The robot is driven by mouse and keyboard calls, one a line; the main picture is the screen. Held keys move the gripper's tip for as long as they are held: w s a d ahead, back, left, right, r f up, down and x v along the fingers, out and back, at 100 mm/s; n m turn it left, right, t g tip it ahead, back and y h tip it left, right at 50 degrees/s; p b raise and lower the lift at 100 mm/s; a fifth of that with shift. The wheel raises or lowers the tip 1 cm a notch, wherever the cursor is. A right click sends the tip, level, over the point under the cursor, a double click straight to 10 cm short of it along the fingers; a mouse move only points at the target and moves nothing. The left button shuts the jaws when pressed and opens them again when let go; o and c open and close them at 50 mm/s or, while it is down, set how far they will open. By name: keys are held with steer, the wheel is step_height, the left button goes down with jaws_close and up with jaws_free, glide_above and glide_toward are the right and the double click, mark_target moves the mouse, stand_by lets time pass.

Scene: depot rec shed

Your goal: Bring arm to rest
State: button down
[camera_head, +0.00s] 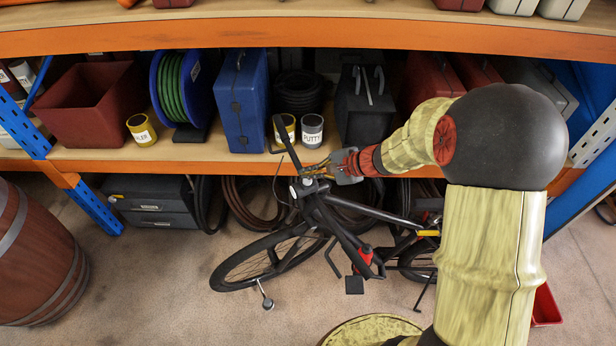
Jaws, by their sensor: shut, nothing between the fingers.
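My arm rises at the right of the view and bends to the left at a large dark joint. My gripper (318,171) is shut and empty. In the picture it lies over the front part of a black bicycle (345,225), close to its handlebar, in front of the lower shelf's edge. I cannot tell whether the gripper touches the bicycle. The bicycle stands on the floor in front of the shelving, with its front wheel to the left. My arm hides part of its rear.
The orange-edged shelf (220,167) holds a red bin (88,105), a green hose reel (180,85), a blue case (240,100), a putty tin (312,131) and dark cases. A wooden barrel (38,255) stands at left. A red tray (545,305) lies at right. Floor at front left is clear.

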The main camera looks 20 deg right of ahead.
steer(key=shift+s+r, duration=0.15)
steer(key=shift+r, duration=0.55)
steer(key=s+a+n+g+h+b, duration=0.2)
steer(key=s+n+g, duration=0.4)
steer(key=s, duration=1)
steer(key=s+d+r+n+t+h+b, duration=0.2)
steer(key=s+r+n+t+h+b, duration=0.2)
steer(key=s+n+b, duration=0.5)
steer(key=shift+s+d+r+n+h, duration=0.15)
steer(key=shift+s+r+n+h, duration=0.15)
steer(key=shift+s+r+h, duration=0.7)
steer(key=shift+s+r+y, duration=0.1)
steer(key=shift+s+y, duration=0.2)
steer(key=shift+s, duration=0.1)
